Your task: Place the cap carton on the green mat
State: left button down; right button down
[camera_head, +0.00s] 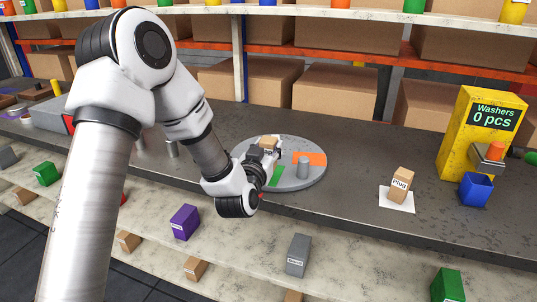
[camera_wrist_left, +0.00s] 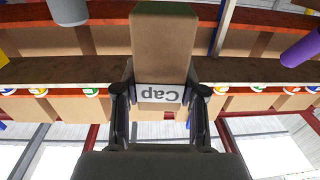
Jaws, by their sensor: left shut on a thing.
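The cap carton (camera_wrist_left: 164,45) is a brown box with a white "Cap" label, upside down in the left wrist view. My left gripper (camera_wrist_left: 160,100) is shut on it, with one finger at each side. In the head view the carton (camera_head: 268,143) shows small at the tip of my left gripper (camera_head: 265,152), over the grey round turntable (camera_head: 312,178). The green mat (camera_head: 276,175) lies on the turntable, just right of the gripper and partly hidden by it. I cannot tell the carton's height above the turntable. My right gripper is not in view.
An orange mat (camera_head: 313,158) and a grey cylinder (camera_head: 303,167) are on the turntable, close to the green mat. A plug carton (camera_head: 401,184) stands on a white mat (camera_head: 396,203) to the right. A yellow washer dispenser (camera_head: 460,150) and blue bin (camera_head: 475,190) stand farther right.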

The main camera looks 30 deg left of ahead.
aim_at(269, 153)
pick_arm(q)
jog(key=shift+w+a, duration=0.3)
jog(key=shift+w, duration=0.2)
jog(key=shift+w+a, duration=0.3)
jog(key=shift+w, duration=0.2)
notch_tip(269, 153, down, 3)
jog(key=shift+r+p, duration=0.1)
jog(key=shift+p, duration=0.25)
jog(key=shift+w+f, duration=0.15)
jog(key=shift+f, duration=0.15)
jog(key=shift+f+b, duration=0.2)
jog(key=shift+b, duration=0.15)
jog(key=c, duration=0.7)
grip_release()
